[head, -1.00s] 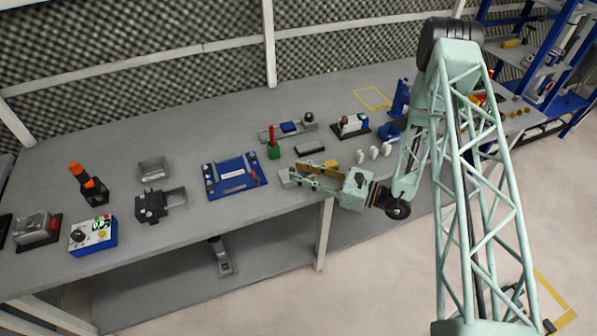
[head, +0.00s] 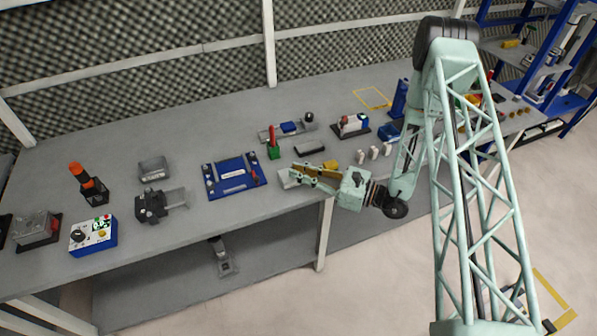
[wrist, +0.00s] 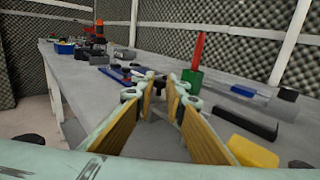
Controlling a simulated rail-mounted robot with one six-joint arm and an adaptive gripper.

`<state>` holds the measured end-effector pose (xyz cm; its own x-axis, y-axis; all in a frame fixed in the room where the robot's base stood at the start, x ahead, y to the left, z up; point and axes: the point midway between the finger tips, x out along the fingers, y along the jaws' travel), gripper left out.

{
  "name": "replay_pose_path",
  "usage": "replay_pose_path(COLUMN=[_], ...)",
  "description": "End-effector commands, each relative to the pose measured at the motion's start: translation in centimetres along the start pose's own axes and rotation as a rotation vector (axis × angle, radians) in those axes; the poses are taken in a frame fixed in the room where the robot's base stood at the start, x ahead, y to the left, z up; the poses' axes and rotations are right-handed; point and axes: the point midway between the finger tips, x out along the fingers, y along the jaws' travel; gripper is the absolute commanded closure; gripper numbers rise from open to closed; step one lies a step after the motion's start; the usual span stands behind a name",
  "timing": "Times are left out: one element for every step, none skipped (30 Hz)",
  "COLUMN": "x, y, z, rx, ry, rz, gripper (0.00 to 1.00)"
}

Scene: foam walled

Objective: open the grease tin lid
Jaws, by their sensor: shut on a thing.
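A light grey, low tin (head: 285,180) lies near the front edge of the bench in the head view, and I take it for the grease tin. Its right part is hidden behind my fingers. My gripper (head: 297,174) reaches it from the right, low over the bench edge. In the wrist view my gripper (wrist: 161,88) has its yellow-padded fingers drawn together toward the tips. They are shut on what seems to be the tin's lid, of which only a little grey shows between them. I cannot tell whether the lid has lifted.
A yellow block (head: 331,165) and a dark flat box (head: 309,148) lie close behind my gripper. A red-handled green block (head: 273,150) stands farther back. A blue plate fixture (head: 235,177) is to the left. Several white pieces (head: 374,152) stand to the right.

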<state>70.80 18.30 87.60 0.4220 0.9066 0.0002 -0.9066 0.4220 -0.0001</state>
Motion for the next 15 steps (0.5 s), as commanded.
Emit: replay_pose_path(x=[-0.1,-0.2,-0.4,-0.5,-0.7,-1.0,-1.2,-1.4,-1.8,-2.1,-2.3,-2.7,-2.9,-3.1,-3.4], y=[-0.1,-0.2,-0.4,-0.5,-0.7,-1.0,-1.2,-1.4,-1.9,-2.1,-2.4,-2.7,-3.0,-3.2,-3.5], z=[0.0,0.0,-0.1,-0.1,-0.1,-0.1,-0.1,-0.1,-0.1,-0.1,-0.1,-0.1,-0.1,-0.1,-0.1], rx=[0.0,0.0,-0.001,-0.001,-0.001,-0.001,-0.001,0.0,-0.001,-0.001,-0.002,-0.002,-0.001,0.0,0.0], ry=[0.0,0.0,0.0,0.0,0.0,-0.001,-0.001,-0.001,-0.001,-0.001,-0.001,-0.001,-0.001,0.0,0.0], rz=[0.0,-0.001,-0.001,-0.002,-0.002,-0.001,-0.001,-0.001,-0.002,-0.003,-0.003,-0.002,-0.001,-0.001,-0.002], gripper=[1.0,1.0,1.0,1.0,1.0,1.0,1.0,1.0,1.0,1.0,1.0,1.0,1.0,1.0,1.0])
